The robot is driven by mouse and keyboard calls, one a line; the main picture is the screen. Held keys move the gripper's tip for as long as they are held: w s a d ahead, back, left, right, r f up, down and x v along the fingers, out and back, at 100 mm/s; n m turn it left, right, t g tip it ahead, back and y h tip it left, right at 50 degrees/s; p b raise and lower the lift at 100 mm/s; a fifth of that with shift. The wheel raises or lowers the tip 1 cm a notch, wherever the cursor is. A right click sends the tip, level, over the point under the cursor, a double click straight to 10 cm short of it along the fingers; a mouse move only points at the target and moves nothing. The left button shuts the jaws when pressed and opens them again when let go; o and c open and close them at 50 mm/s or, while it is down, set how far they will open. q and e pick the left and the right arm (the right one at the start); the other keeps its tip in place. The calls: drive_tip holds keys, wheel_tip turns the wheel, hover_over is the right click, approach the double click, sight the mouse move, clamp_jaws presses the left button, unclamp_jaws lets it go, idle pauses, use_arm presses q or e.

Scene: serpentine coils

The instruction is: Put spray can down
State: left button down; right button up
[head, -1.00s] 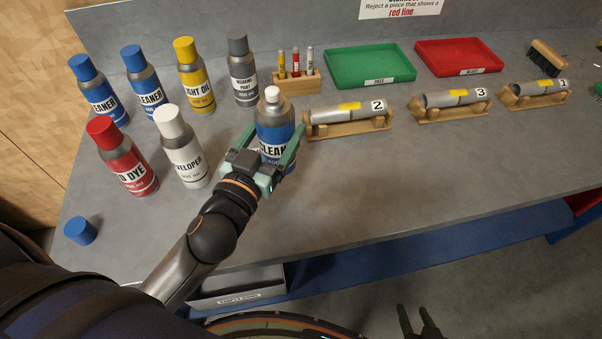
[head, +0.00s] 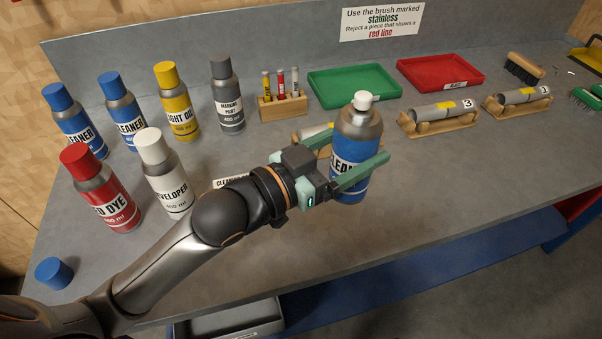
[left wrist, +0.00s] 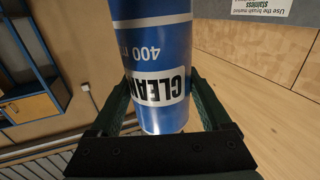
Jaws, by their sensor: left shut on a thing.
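My left gripper (head: 348,176) is shut on a blue spray can (head: 357,133) labelled CLEANER, with a white nozzle and no cap. The can is upright, in front of the piece marked 2, which it partly hides. In the left wrist view the can (left wrist: 153,50) stands between both fingers (left wrist: 155,108), its label upside down. I cannot tell for sure whether its base touches the bench (head: 440,180). A loose blue cap (head: 54,273) lies at the bench's left front. My right gripper is not in view.
Several capped cans stand at the left, including red dye (head: 102,190) and white developer (head: 164,172). A CLEANER place label (head: 230,182) lies beside the developer. Green (head: 352,86) and red (head: 440,72) trays stand behind. Pieces on wooden cradles (head: 438,119) stand right.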

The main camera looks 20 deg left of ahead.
use_arm(q)
drive_tip(key=w+a+f+b, duration=0.1)
drive_tip(key=w+a+f, duration=0.3)
drive_tip(key=a+f, duration=0.5)
wheel_tip(320, 180, down, 2)
drive_tip(key=shift+a+f, duration=0.1)
drive_tip(key=shift+a, duration=0.1)
drive_tip(key=shift+f, duration=0.1)
unclamp_jaws()
drive_tip(key=shift+f, duration=0.1)
drive_tip(key=v, duration=1.2)
drive_tip(key=shift+w, duration=0.1)
idle(0.4)
